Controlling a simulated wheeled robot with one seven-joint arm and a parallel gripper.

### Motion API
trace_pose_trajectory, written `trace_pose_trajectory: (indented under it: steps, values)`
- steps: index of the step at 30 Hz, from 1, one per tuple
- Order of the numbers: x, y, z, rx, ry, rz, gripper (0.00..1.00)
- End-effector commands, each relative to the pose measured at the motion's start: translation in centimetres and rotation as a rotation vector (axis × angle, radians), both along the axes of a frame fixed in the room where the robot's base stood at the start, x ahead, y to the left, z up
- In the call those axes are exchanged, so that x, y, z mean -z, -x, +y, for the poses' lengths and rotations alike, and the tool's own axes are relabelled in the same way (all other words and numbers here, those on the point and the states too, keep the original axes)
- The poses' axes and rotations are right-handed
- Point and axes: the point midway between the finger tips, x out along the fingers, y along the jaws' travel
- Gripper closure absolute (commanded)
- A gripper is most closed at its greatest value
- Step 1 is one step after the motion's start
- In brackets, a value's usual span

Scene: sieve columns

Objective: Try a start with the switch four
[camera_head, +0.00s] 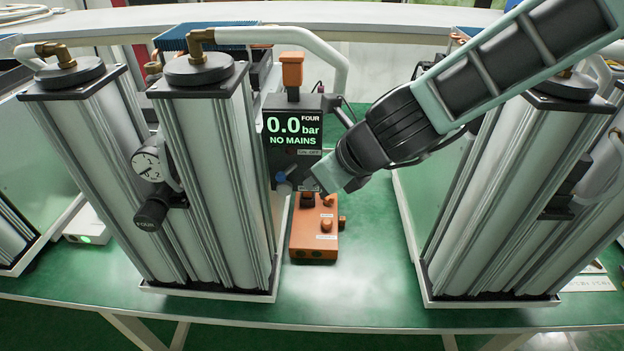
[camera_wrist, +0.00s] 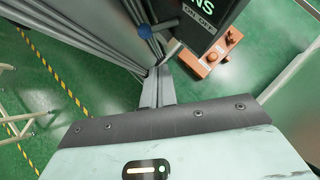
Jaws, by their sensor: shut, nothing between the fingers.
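The unit marked FOUR (camera_head: 293,132) stands upright beside the left columns. Its display reads 0.0 bar and NO MAINS. Below the display is a small ON/OFF label (camera_head: 303,152), also seen in the wrist view (camera_wrist: 198,22); the switch's position is too small to tell. In the head view the wrist partly covers the unit's lower right.
An orange box (camera_head: 315,235) with knobs stands on the green bench below the unit. An orange part (camera_head: 292,70) sits on top of the unit. Tall metal columns (camera_head: 215,180) with a gauge (camera_head: 148,163) stand left, and more (camera_head: 500,190) stand right. Bench between them is mostly clear.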

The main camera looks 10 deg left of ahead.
Motion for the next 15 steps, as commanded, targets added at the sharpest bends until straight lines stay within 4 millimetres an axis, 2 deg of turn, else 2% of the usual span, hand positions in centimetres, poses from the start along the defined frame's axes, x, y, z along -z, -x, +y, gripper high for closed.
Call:
trace_pose_trajectory:
  steps: [2, 15]
  values:
    - [-0.3, -0.4, -0.2, 0.001, 0.000, 0.001, 1.00]
    - [-4.4, 1.8, -2.7, -0.002, 0.000, -0.005, 1.00]
